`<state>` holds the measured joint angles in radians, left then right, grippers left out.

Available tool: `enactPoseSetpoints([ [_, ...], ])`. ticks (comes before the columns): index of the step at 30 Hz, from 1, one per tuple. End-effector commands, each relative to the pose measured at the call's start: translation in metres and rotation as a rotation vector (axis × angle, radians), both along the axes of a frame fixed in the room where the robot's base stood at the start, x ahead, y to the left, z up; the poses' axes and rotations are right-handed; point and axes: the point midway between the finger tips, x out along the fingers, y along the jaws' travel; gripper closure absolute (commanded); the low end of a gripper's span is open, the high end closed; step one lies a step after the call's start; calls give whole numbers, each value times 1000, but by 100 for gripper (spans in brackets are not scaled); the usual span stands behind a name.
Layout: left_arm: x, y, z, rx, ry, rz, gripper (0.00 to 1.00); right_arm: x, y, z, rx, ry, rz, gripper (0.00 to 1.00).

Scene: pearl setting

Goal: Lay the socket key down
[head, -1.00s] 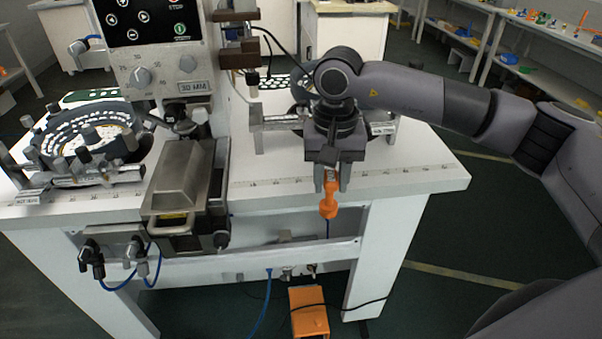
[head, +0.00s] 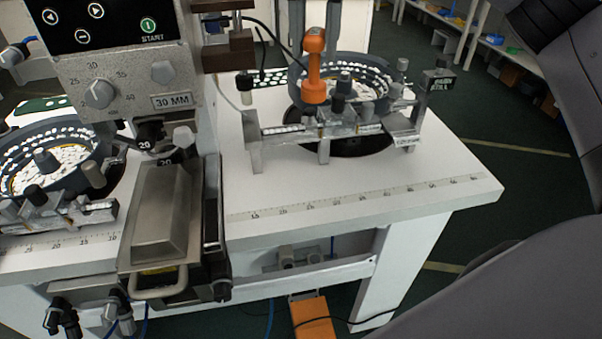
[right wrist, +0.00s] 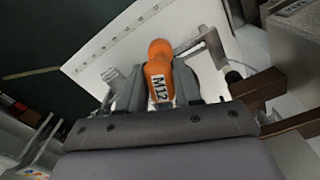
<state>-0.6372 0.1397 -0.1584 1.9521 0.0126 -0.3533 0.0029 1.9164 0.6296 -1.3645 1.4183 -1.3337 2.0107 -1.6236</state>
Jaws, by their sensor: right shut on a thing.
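The orange socket key (head: 314,78) is upright in the head view, in front of the far bowl feeder on the right part of the bench. My right gripper (head: 316,66) comes down from the top edge, with a grey finger on each side of the key. In the right wrist view my right gripper (right wrist: 159,88) is shut on the key (right wrist: 159,50), which carries a white "M12" label. Its rounded end sticks out past the fingertips. I cannot tell whether the key touches anything below. My left gripper is not in view.
A metal rail (head: 350,130) stands under the key, before the bowl feeder (head: 375,75). The machine column (head: 130,70) and its steel cover (head: 160,215) stand to the left. The white benchtop (head: 290,185) is bare behind the ruled front edge.

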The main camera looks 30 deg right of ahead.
Motion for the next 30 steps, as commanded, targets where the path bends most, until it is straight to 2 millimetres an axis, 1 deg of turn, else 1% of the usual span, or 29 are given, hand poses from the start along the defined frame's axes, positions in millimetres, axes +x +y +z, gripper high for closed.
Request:
enactPoseSetpoints([
  [2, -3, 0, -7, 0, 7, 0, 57, 0, 0, -11, 0, 4, 2, 100],
  [8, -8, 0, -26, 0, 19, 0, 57, -1, 0, -60, 0, 5, 2, 100],
  [11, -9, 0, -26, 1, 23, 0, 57, -1, -1, -82, -3, 3, 0, 100],
  [15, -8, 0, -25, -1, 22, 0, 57, -1, -1, -118, -2, 4, 1, 100],
  [18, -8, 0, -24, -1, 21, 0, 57, -1, -1, -138, 0, 3, 0, 100],
  [21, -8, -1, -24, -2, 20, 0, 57, 0, 0, -151, -1, 1, 0, 100],
  [26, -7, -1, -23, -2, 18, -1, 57, 0, 0, -160, 0, 0, 0, 100],
  [29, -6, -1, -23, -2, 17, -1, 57, -1, -1, -171, -1, 2, 0, 100],
  [30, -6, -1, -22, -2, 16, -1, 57, -1, -1, -178, -1, 2, -1, 100],
])
